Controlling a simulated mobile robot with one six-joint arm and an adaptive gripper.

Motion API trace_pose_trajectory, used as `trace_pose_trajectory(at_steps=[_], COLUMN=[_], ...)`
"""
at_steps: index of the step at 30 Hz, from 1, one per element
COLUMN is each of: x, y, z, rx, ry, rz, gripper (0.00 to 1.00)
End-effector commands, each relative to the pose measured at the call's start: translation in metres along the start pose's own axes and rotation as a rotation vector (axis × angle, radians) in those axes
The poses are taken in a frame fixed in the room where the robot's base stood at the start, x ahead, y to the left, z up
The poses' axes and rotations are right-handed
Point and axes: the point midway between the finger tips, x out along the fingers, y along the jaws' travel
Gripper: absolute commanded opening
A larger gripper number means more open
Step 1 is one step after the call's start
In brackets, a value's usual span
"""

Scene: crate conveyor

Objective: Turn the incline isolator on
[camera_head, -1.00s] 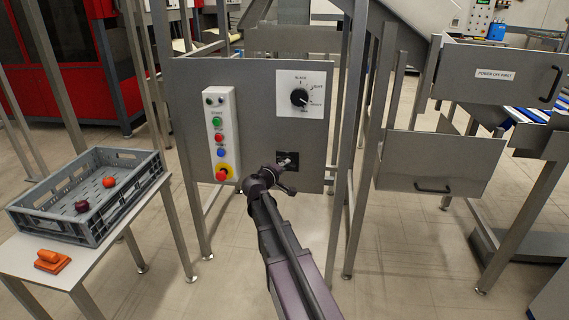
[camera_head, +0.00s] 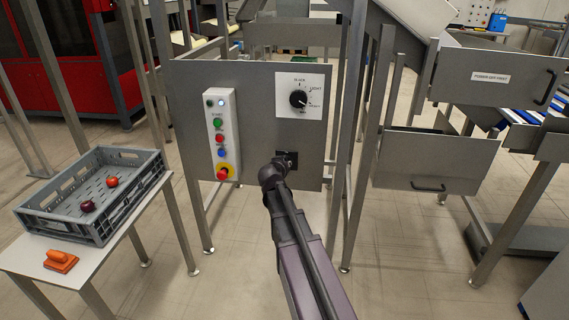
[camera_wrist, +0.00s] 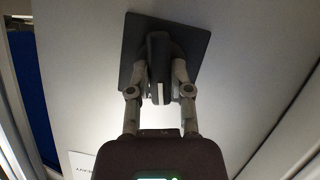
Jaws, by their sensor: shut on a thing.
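The isolator is a black square plate (camera_head: 292,155) with a dark handle, low on the grey panel, right of the button box. In the wrist view its plate (camera_wrist: 192,40) looks tilted, and the dark handle (camera_wrist: 158,65) stands out from it. My gripper (camera_wrist: 160,72) is shut on the handle, with one finger on each side. In the head view my gripper (camera_head: 280,168) is at the isolator, and my arm hides part of it. The on and off marks cannot be read.
The button box (camera_head: 221,135) has coloured buttons, a red emergency stop and a pale lit lamp at the top. A rotary selector (camera_head: 299,98) sits above the isolator. A grey crate (camera_head: 45,222) stands on the left table. A "POWER OFF FIRST" cover (camera_head: 492,90) is at right.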

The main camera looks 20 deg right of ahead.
Motion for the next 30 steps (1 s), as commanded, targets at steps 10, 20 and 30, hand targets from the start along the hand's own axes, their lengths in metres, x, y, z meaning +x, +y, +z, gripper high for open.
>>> trace_pose_trajectory(at_steps=[10, 20, 30], x=[0.0005, 0.0008, 0.0008], y=[0.0023, 0.0026, 0.0026], z=[-0.0001, -0.0004, -0.0005], rx=[0.196, 0.242, 0.241], ry=[-0.002, -0.003, -0.002], rz=[-0.08, -0.098, -0.098], gripper=[0.0, 0.0, 0.48])
